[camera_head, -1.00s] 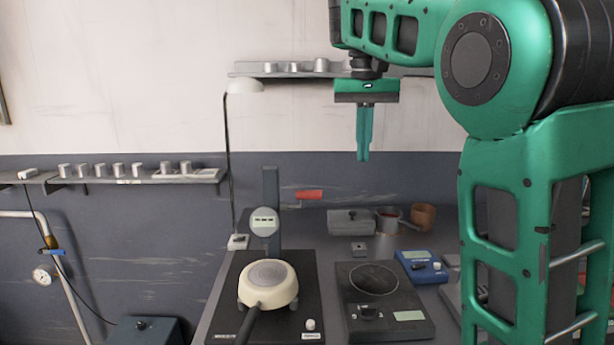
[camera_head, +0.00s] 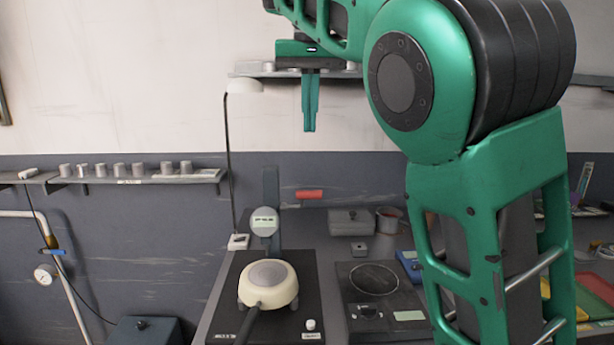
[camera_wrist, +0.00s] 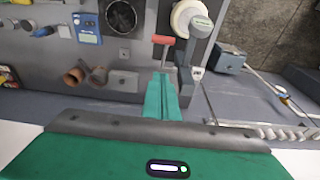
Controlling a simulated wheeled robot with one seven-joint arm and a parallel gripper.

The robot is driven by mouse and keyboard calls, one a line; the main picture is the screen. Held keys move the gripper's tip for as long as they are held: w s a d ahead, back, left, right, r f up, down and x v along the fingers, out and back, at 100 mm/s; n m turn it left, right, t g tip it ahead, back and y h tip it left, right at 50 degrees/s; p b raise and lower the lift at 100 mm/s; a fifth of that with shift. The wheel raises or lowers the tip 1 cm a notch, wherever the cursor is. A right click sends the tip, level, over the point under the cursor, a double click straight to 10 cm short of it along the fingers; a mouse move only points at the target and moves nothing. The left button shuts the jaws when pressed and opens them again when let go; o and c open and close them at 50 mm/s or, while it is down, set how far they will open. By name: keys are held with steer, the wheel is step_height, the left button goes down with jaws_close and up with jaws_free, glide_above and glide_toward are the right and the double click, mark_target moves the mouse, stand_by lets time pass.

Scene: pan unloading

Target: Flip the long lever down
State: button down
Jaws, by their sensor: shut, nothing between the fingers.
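A lever with a red grip (camera_head: 309,194) sticks out sideways beside the dark upright column of the gauge stand, above the bench; it is the only thing I see that looks like the long lever. In the wrist view its red grip (camera_wrist: 163,39) lies just beyond my fingertips, with a thin rod leading from it. My gripper (camera_head: 309,129) points down with its green fingers shut and empty. It is well above the red grip in the head view and apart from it. The shut fingers (camera_wrist: 161,79) also show in the wrist view.
A cream round pan (camera_head: 268,284) with a dark handle sits on a black base at the front. A black hotplate (camera_head: 374,279) and grey box (camera_head: 351,222) are to the right. A wall shelf is behind my gripper.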

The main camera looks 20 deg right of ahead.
glide_above(310, 192)
steer(key=w+d, duration=0.1)
steer(key=w, duration=0.2)
steer(key=shift+f, duration=4.2)
steer(key=shift+s+a+f, duration=0.1)
steer(key=shift+s+f, duration=0.2)
steer(key=shift+f, duration=0.3)
steer(key=shift+s+a+f, duration=0.1)
steer(key=shift+s+f, duration=0.15)
steer(key=shift+f, duration=0.3)
steer(key=shift+s+a+f, duration=0.1)
steer(key=shift+s+f, duration=0.2)
steer(key=shift+f, duration=0.3)
steer(key=shift+s+a+f, duration=0.1)
steer(key=shift+s+a, duration=0.05)
